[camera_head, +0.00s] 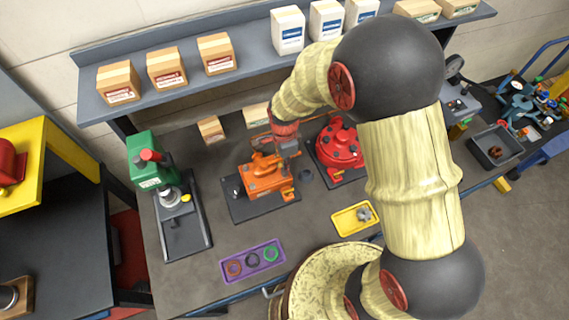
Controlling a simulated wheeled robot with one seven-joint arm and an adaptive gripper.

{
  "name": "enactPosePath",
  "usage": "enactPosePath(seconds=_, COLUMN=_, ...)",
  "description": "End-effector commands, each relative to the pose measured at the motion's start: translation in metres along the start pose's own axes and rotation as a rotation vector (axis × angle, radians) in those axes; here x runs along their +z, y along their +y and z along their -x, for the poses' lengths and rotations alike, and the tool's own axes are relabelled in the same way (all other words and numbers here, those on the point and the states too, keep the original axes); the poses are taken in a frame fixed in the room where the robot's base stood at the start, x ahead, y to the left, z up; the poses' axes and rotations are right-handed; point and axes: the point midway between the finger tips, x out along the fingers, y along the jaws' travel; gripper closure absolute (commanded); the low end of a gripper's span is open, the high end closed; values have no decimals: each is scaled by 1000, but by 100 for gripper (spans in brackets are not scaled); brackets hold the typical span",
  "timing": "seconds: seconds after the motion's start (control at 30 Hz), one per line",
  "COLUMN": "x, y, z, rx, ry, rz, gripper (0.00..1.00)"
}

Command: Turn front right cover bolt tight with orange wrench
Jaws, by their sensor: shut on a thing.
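An orange motor (264,179) sits on a dark base plate (244,211) in the middle of the bench. My gripper (291,158) reaches down from behind over the right end of this motor. It is shut on a slim orange thing, which looks like the orange wrench; its outline blends with the orange motor, so I cannot tell its exact angle. The front right cover bolt is too small to make out, and my gripper hides part of that end. Whether the wrench sits on the bolt cannot be told.
A red round motor (338,146) stands close on the right, partly behind my arm. A green press (157,172) stands left. A purple tray (252,260) with rings and a yellow tray (350,222) lie in front. A shelf (190,88) with boxes runs behind.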

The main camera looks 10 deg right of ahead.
Motion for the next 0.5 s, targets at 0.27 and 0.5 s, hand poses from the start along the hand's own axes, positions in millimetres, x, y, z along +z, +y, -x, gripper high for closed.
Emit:
enactPosePath(seconds=0.27, x=0, y=0, z=10, rx=-1, ry=0, rz=0, gripper=100)
enactPosePath(seconds=0.5, x=0, y=0, z=15, rx=-2, ry=0, rz=0, gripper=100)
